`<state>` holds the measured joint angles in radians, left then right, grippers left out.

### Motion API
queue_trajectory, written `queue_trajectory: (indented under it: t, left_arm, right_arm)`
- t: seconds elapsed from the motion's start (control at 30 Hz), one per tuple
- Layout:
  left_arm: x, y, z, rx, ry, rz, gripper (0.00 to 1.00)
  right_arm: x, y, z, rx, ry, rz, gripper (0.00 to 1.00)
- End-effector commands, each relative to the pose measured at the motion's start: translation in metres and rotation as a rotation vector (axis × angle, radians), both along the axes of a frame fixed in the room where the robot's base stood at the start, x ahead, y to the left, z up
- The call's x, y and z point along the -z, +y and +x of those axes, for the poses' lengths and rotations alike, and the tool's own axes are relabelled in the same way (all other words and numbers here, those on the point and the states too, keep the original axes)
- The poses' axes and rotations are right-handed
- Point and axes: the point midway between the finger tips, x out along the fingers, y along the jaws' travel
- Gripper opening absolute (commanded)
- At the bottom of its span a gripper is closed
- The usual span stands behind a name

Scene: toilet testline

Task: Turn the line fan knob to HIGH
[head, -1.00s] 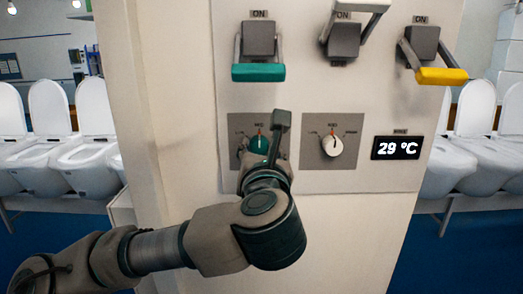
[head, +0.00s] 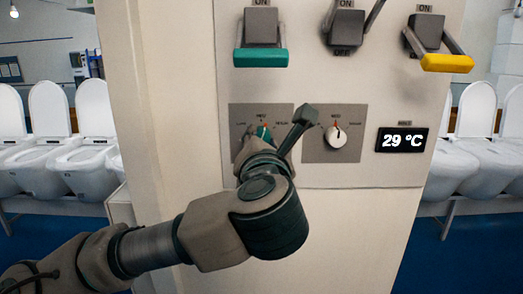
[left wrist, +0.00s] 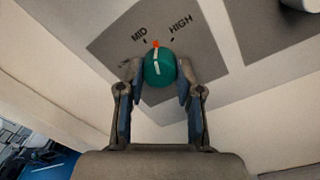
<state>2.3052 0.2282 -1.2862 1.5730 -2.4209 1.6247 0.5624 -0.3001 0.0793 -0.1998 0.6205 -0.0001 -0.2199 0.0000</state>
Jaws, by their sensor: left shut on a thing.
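The green fan knob (head: 263,133) sits on a grey plate (head: 240,113) with several printed labels, MID at the top. In the left wrist view, the knob (left wrist: 159,69) has a white line and a red pointer tip, which lies between the MID and HIGH labels. My left gripper (left wrist: 159,81) is shut on the knob, one finger on each side. In the head view, my left gripper (head: 257,150) and wrist cover the knob's lower part. My right gripper is not in view.
A white knob (head: 335,137) on its own grey plate is just right of my wrist. Above are a green-handled lever (head: 260,58), a dark switch (head: 344,28) and a yellow-handled lever (head: 447,63). Toilets stand on both sides.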

Motion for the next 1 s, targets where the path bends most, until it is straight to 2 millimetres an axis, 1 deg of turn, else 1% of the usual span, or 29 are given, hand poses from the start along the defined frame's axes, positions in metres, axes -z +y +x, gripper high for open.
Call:
queue_trajectory:
  t: [0.03,0.13,0.17,0.2,0.27,0.5,0.73,1.0]
  left_arm:
    - [0.005,-0.001,0.001,0.0,0.005,0.047,0.0]
    - [0.005,-0.001,0.001,0.0,0.006,0.143,0.0]
    - [0.005,-0.001,0.001,0.001,0.006,0.171,0.0]
    - [0.005,-0.001,0.001,0.001,0.007,0.209,0.0]
    - [0.005,-0.001,0.001,0.0,0.007,0.264,0.0]
    - [0.005,-0.001,0.001,0.002,0.008,0.462,0.0]
    - [0.005,-0.001,0.001,0.003,0.01,0.595,0.0]
    - [0.005,-0.002,0.001,0.004,0.01,0.669,0.0]
  right_arm:
    - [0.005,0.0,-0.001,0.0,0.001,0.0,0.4]
    - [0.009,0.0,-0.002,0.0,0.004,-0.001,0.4]
    - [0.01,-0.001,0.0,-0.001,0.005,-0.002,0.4]
    - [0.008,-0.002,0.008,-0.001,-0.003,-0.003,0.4]
    - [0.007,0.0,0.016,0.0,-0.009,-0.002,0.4]
    - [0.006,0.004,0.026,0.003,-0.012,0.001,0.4]
    - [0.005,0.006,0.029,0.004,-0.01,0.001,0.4]
    - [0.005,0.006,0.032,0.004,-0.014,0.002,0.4]
